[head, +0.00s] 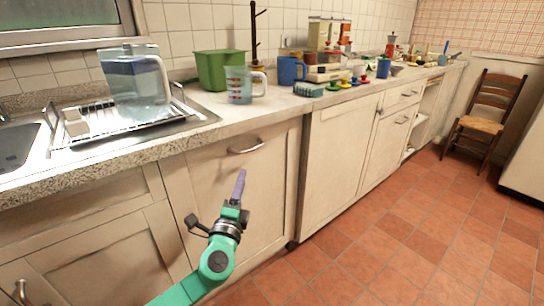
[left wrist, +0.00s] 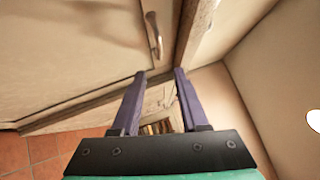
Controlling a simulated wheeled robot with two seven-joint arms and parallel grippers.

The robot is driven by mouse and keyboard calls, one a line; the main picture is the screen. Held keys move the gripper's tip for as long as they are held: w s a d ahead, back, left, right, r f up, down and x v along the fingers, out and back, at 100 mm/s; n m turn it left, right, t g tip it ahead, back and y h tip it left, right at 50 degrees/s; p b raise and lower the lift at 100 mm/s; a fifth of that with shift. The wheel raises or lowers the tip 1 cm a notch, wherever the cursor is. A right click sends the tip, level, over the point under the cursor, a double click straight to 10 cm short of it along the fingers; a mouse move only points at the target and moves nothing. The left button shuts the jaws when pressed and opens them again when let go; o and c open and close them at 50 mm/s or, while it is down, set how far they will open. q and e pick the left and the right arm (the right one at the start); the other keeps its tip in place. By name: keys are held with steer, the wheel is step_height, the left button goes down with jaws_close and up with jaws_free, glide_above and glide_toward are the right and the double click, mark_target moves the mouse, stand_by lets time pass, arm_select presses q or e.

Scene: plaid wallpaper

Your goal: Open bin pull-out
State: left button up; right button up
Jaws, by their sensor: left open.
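The bin pull-out front is a cream cabinet panel (head: 200,175) below the counter, with a horizontal metal handle (head: 246,147) near its top. It looks shut in the head view; I cannot tell whether there is a slight gap. My left gripper (head: 240,184), with purple fingers on a green arm, is in front of the panel, below the handle and apart from it. In the left wrist view the fingers (left wrist: 160,74) are spread with nothing between them, and the handle (left wrist: 154,36) lies beyond their tips. My right gripper is not in view.
The counter edge (head: 110,175) runs above the panel. On top are a dish rack (head: 180,118), a water filter jug (head: 135,80), a green pot (head: 219,68) and a measuring jug (head: 239,86). A chair (head: 487,110) stands far right. The tiled floor (head: 400,220) is clear.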

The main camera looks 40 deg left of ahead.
mark_target(250, 150)
arm_select(q)
steer(key=x, duration=1.3)
steer(key=shift+w+a+p, duration=0.1)
steer(key=shift+a+p, duration=0.1)
steer(key=shift+p, duration=0.2)
steer(key=shift+f, duration=0.1)
jaws_close()
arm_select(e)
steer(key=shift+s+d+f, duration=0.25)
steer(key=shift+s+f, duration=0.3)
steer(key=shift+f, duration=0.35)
